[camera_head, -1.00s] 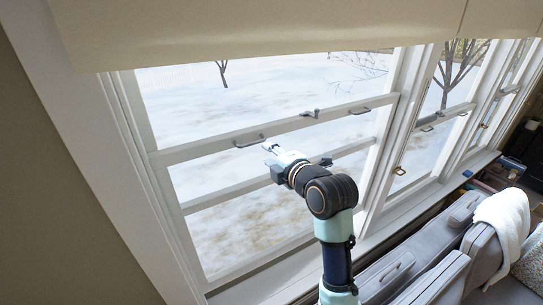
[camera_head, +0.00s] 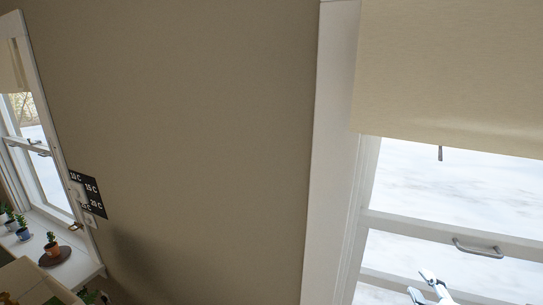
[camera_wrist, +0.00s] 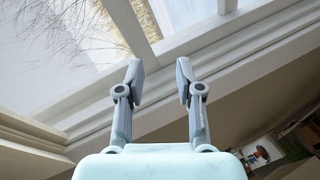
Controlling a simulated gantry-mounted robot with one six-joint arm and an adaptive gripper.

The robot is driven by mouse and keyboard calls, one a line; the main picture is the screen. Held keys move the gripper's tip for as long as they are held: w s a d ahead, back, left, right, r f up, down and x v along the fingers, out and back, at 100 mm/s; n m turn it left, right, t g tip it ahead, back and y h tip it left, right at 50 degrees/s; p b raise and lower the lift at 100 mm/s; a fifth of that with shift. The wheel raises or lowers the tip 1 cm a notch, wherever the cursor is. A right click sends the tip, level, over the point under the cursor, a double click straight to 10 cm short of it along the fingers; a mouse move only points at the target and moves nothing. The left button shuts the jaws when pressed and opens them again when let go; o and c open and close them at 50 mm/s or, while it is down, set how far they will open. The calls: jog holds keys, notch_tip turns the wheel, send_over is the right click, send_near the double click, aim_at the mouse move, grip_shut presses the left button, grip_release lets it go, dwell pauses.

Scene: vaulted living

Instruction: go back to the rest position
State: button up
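My gripper (camera_head: 428,290) shows at the bottom right of the head view, in front of the lower part of a white-framed window. Most of the arm is out of that frame. In the wrist view my gripper (camera_wrist: 160,84) has its two fingers spread apart with nothing between them. The fingertips stand before a white window frame (camera_wrist: 215,45). I see no object held.
The right window has a metal handle (camera_head: 478,248) and a beige blind (camera_head: 450,75). A bare wall (camera_head: 210,140) fills the middle. At the left are a black temperature sign (camera_head: 91,194), another window and several small potted plants (camera_head: 51,245) on a sill.

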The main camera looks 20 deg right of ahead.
jog(key=w+a+f+m+t+y+p, duration=0.1)
jog(key=w+a+f+m+y, duration=0.15)
jog(key=a, duration=0.95)
jog(key=w+a+f+m+y, duration=0.15)
jog(key=w+a, duration=0.25)
jog(key=a, duration=0.8)
jog(key=s+a+f+m+y, duration=0.1)
jog(key=s+a+y, duration=0.1)
jog(key=a, duration=0.7)
jog(key=s+a+f+m+y+p, duration=0.1)
jog(key=s+a+f+y, duration=0.1)
jog(key=a, duration=0.7)
jog(key=shift+s+a+m+y, duration=0.15)
jog(key=shift+s+m+y, duration=0.25)
jog(key=shift+s, duration=0.05)
